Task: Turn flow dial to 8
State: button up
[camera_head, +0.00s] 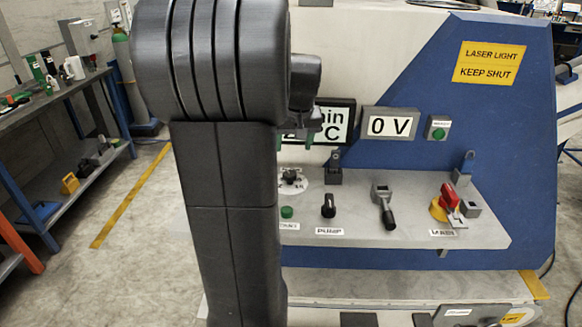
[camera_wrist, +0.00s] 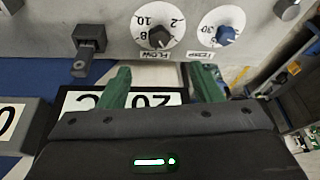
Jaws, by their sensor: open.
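The flow dial (camera_wrist: 158,37) is a black knob on a round white scale, with its FLOW label below it in the wrist view. The marks 10, 8 and 2 show around the knob; I cannot tell clearly which one its pointer faces. In the head view the flow dial (camera_head: 291,178) sits on the sloped grey panel, just right of my arm. My gripper (camera_wrist: 158,71) is open and empty, its two green fingers apart below the dial in the wrist view and not touching it. In the head view my gripper (camera_head: 297,141) is above the dial, partly hidden by my arm.
A blue temp dial (camera_wrist: 226,36) is beside the flow dial. A black toggle-like block (camera_wrist: 87,42) is on its other side. A black pump knob (camera_head: 328,205), a lever (camera_head: 384,207) and a red switch (camera_head: 449,197) stand on the panel. Displays (camera_head: 391,124) are behind.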

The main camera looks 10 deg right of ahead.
aim_at(290, 174)
jog(key=shift+n+t, duration=0.3)
jog(key=shift+n, duration=0.5)
jog(key=x, duration=1.3)
jog(key=shift+s+d+f, duration=0.1)
jog(key=shift+s+f, duration=0.1)
jog(key=shift+f, duration=0.05)
jog(key=c, duration=1)
